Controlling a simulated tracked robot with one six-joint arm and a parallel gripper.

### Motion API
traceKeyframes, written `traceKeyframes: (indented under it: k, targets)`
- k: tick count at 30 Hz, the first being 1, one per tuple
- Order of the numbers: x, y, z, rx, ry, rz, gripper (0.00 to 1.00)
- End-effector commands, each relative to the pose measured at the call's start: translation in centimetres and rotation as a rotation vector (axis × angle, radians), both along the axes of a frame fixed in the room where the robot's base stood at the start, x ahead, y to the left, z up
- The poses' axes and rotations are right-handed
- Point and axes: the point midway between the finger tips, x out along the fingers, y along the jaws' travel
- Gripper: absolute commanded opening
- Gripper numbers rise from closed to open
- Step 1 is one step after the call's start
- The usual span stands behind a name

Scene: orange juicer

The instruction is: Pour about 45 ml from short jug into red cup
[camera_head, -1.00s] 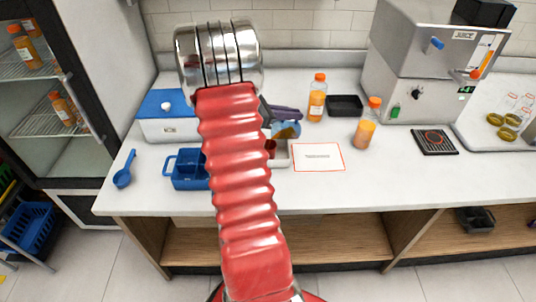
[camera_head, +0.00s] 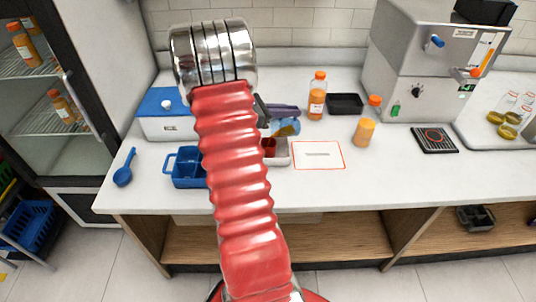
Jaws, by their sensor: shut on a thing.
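My red arm covers the middle of the camera_head view and hides much of the workspace behind it. Beyond it, my gripper (camera_head: 277,112) shows in part, with dark and purple parts. It is shut on a small bluish see-through jug (camera_head: 287,128), which looks tilted and has some amber colour in it. The red cup (camera_head: 269,146) shows in part just below and left of the jug, in a pale tray (camera_head: 281,159), partly behind my arm. I cannot tell whether liquid is flowing or how full the cup is.
A blue caddy (camera_head: 187,181), blue scoop (camera_head: 124,170) and blue-lidded box (camera_head: 165,130) are left of my arm. Two orange-capped bottles (camera_head: 317,103) (camera_head: 364,130), a black tray (camera_head: 345,104) and the juicer (camera_head: 410,65) are right. A red-edged white card (camera_head: 318,155) lies near the tray.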

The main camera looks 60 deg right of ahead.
Motion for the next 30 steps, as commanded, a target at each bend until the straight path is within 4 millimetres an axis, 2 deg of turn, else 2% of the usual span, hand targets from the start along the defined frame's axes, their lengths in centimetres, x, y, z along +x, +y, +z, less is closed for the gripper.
traceKeyframes:
  k: [30]
  targets:
    - [0.5,0.57,0.58,-0.074,0.07,0.001,0.0]
